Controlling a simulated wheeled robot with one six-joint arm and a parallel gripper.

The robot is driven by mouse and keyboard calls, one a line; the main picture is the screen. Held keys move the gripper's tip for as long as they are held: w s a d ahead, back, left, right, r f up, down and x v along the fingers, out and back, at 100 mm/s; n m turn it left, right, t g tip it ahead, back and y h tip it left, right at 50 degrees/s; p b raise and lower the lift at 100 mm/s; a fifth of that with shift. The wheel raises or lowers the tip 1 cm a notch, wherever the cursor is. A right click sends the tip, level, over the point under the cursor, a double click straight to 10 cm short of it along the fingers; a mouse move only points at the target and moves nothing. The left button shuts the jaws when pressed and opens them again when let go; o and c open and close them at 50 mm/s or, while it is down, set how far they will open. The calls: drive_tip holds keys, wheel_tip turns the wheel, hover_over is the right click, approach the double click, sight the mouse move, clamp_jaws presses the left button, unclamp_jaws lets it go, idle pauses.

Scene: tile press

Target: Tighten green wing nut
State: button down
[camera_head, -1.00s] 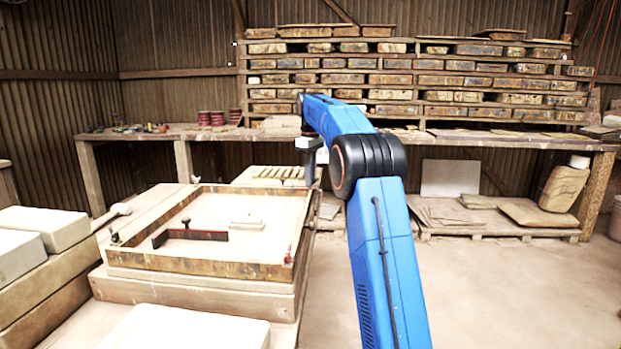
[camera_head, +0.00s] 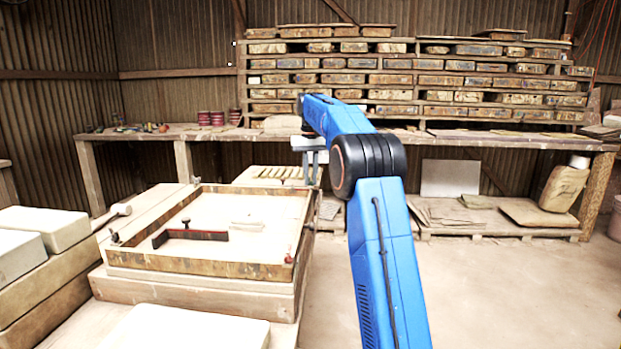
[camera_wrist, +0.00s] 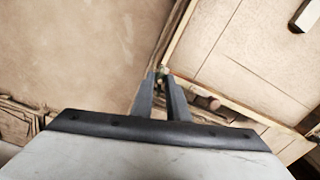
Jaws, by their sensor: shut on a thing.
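The green wing nut (camera_wrist: 161,72) shows as a small green spot between my fingertips in the wrist view, at the edge of the wooden frame. My gripper (camera_wrist: 162,80) points down at it with the fingers close together, shut on it. In the head view my gripper (camera_head: 311,178) is at the far right corner of the wooden frame (camera_head: 200,269). The wing nut is hidden there behind the fingers and arm. How tight it sits cannot be seen.
A red fitting (camera_head: 289,259) sits at the frame's near right corner, and a dark one (camera_head: 115,238) on its left side. A dark bar (camera_head: 190,235) and a pale block (camera_head: 247,224) lie inside the frame. A slatted block (camera_head: 278,173) stands behind it. The floor at right is open.

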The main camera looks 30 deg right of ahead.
sight(310, 182)
drive_tip(key=shift+m, duration=1.6)
drive_tip(key=c, duration=1.7)
unclamp_jaws()
drive_tip(key=shift+r, duration=6)
